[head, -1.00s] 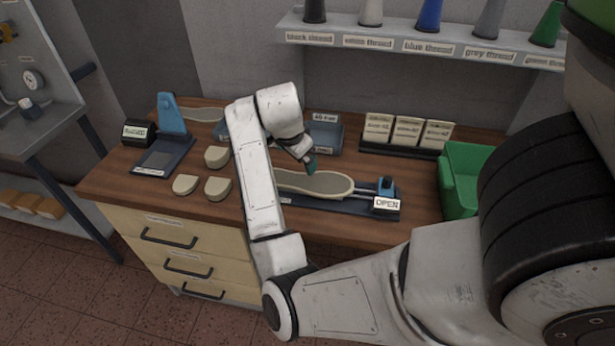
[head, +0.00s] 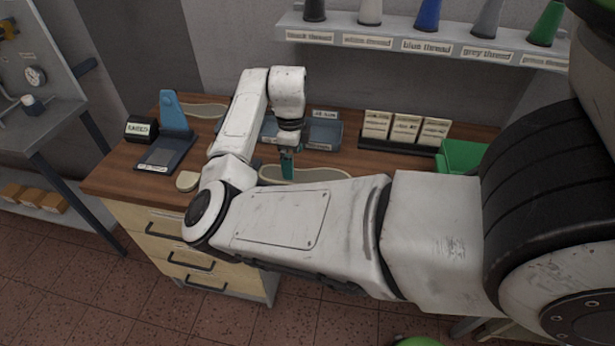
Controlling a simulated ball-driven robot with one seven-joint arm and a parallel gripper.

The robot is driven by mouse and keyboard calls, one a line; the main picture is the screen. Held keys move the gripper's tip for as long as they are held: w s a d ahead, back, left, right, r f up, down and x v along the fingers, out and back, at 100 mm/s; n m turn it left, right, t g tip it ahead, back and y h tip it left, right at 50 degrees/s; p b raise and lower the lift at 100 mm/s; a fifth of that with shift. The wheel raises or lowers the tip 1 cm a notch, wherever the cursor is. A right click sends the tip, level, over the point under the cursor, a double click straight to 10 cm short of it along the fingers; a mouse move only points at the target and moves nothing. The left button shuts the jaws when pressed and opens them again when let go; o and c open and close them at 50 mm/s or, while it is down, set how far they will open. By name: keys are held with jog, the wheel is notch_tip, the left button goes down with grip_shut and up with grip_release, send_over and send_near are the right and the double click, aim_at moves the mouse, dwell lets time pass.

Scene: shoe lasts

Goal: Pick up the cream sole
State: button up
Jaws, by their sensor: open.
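A cream sole (head: 318,173) lies flat behind my forearm in the head view. Only its far part shows; my arm hides its near side and the fixture beneath it. My gripper (head: 287,167), with teal fingers, points down at the left part of this sole. It is open; whether the fingers touch the sole or straddle its edge cannot be told. A second pale sole (head: 205,110) lies at the back left of the bench, apart from my gripper.
A blue stand (head: 172,125) is at the bench's left. A pale heel piece (head: 187,181) lies near the front left. Blue-grey trays (head: 323,133) are behind my gripper. A card rack (head: 404,130) and a green bin (head: 461,154) stand to the right.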

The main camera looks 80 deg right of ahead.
aim_at(305, 178)
jog(key=shift+w+d+f+p, duration=0.1)
jog(key=shift+f+p, duration=0.75)
jog(key=shift+f, duration=1.95)
jog(key=shift+f, duration=0.2)
jog(key=c, duration=1.2)
